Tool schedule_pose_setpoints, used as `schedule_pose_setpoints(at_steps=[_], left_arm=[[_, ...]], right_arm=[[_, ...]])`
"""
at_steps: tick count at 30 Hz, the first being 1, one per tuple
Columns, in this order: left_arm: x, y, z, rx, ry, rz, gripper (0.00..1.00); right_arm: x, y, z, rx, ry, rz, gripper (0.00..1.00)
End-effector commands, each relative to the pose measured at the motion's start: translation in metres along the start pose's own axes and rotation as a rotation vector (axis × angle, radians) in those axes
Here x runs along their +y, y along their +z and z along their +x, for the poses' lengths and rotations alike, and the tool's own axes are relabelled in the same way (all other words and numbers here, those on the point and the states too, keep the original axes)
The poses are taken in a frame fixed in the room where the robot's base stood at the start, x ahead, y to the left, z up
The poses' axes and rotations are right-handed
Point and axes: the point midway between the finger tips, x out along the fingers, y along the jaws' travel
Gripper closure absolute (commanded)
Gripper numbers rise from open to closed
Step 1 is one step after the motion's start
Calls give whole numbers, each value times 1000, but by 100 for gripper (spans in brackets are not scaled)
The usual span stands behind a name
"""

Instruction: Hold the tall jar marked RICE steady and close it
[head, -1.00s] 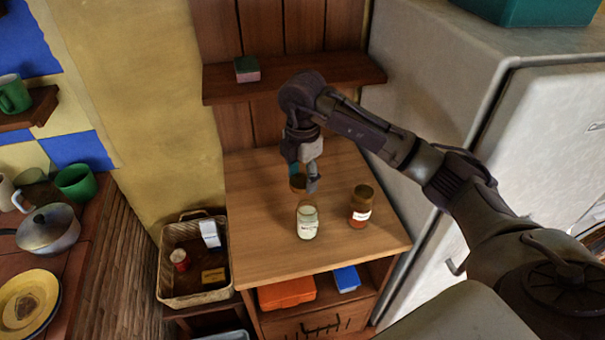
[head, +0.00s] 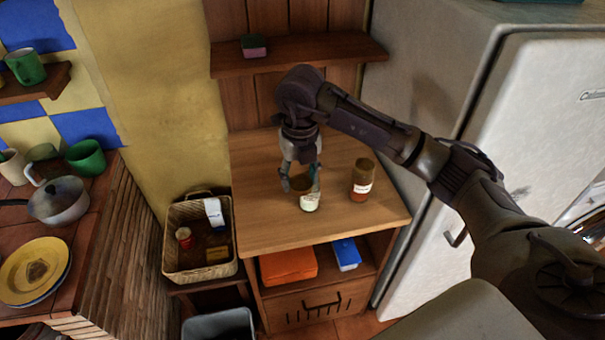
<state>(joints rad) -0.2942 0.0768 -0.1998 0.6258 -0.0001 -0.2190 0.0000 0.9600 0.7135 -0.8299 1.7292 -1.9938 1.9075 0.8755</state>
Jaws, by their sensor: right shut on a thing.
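A jar with pale contents (head: 310,203) stands upright on the wooden counter top; its label is too small to read, so I cannot confirm RICE. My right gripper (head: 302,182) reaches down over it and is shut on a brown lid (head: 303,188). The lid is at the jar's mouth; I cannot tell whether it is seated or just above. The fingers partly hide the lid and the jar's top. My left gripper is not in view.
A second jar (head: 361,182), with reddish contents and a brown lid, stands just right of the gripper. The wooden counter (head: 265,215) is otherwise clear. A fridge (head: 520,130) borders it at right, a wicker basket (head: 170,255) at lower left. A shelf (head: 300,55) hangs behind.

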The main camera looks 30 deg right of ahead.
Motion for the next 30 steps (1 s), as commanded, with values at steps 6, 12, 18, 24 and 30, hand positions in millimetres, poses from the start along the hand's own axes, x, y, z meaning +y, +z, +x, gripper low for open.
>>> schedule_pose_setpoints(at_steps=[6, 12, 18, 24, 30], left_arm=[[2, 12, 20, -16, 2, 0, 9], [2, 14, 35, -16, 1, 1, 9], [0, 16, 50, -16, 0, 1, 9], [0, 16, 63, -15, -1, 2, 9], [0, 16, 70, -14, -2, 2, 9]], right_arm=[[11, -12, 13, -4, 0, -706, 65], [20, -24, 22, -3, -1, -1376, 65], [28, -37, 31, 1, -1, -2045, 65], [35, -50, 40, 6, 3, -2675, 65], [39, -58, 45, 12, 9, -3095, 65]])
